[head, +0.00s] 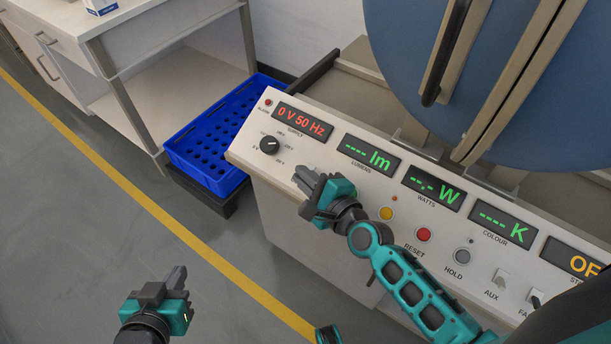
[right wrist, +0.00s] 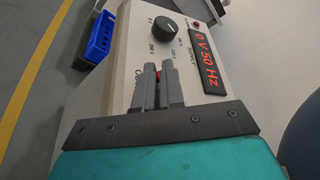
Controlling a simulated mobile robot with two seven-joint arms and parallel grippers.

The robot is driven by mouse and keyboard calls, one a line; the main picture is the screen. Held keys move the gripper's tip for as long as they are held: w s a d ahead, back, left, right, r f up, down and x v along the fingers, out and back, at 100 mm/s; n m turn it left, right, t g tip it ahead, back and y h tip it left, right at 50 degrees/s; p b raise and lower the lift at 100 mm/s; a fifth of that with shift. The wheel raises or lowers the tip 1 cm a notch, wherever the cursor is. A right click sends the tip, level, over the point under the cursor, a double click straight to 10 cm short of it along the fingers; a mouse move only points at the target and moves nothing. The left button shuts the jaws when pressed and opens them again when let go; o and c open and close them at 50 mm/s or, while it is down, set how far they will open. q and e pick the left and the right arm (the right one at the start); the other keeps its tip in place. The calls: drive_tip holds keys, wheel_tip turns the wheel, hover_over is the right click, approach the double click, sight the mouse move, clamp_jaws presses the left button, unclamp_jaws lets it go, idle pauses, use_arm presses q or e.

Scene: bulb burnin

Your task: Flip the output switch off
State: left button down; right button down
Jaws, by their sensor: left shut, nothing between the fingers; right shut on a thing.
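My right gripper (head: 304,178) is at the front panel (head: 240,150), below the supply display. In the right wrist view its two fingers (right wrist: 160,82) are close together on a small red part, the output switch (right wrist: 158,75). Only a sliver of the switch shows, so its position cannot be read. The label beside it is mostly hidden. In the head view the fingers cover the switch. My left gripper (head: 178,276) is shut and empty, over the floor at the lower left, away from the panel.
The supply display (head: 302,122) reads 0 V 50 Hz. A black knob (head: 270,145) is beside it. A blue crate (head: 207,170) stands left of the panel.

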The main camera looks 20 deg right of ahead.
drive_tip(key=c, duration=1.2)
unclamp_jaws()
drive_tip(key=shift+c, duration=0.2)
drive_tip(key=v, duration=1.3)
drive_tip(key=shift+p, duration=0.35)
drive_tip(key=shift+w, duration=0.1)
